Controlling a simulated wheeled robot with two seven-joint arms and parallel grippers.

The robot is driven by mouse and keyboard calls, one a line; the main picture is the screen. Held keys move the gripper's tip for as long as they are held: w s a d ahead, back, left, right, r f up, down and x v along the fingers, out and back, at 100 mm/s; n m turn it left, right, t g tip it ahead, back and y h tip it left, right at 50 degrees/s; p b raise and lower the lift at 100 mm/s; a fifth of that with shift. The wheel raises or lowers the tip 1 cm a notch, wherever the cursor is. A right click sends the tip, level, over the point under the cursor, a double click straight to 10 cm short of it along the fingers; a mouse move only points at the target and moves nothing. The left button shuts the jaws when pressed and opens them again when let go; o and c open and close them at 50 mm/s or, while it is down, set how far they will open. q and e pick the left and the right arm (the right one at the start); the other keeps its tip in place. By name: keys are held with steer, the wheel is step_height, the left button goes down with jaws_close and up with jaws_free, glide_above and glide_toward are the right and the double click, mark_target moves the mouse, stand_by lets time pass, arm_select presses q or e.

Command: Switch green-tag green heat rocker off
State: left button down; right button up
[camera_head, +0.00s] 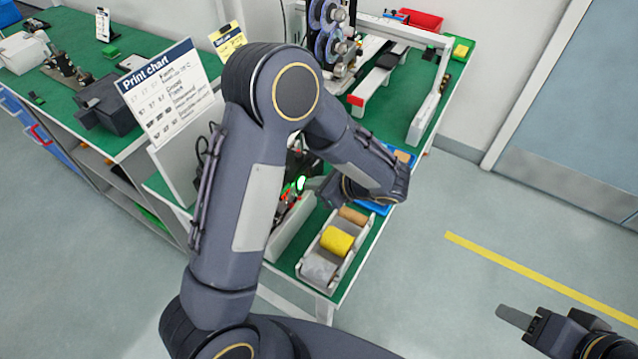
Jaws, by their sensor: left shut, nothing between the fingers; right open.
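A small bright green lit spot (301,183), which looks like the green rocker, shows on a dark machine at the near end of the green bench. A little red shows just below it. My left arm reaches over the bench and hides most of this machine, so I cannot read any tag. My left gripper (325,189) points left toward the green spot, shut and empty; whether it touches is unclear. My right gripper (517,318) is at the lower right over the floor, open and empty, far from the bench.
A white tray (303,269) with grey, yellow and brown rolls stands at the bench's near edge. A blue bin (374,208) lies beside my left wrist. A print chart board (170,92) stands left of my arm. The floor at right is clear.

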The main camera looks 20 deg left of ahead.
arm_select(q)
steer(key=shift+r, duration=0.1)
steer(key=shift+a+h+p, duration=0.3)
steer(key=shift+r, duration=0.15)
steer(key=shift+r+p, duration=0.6)
steer(key=shift+r, duration=0.15)
steer(key=shift+d, duration=0.1)
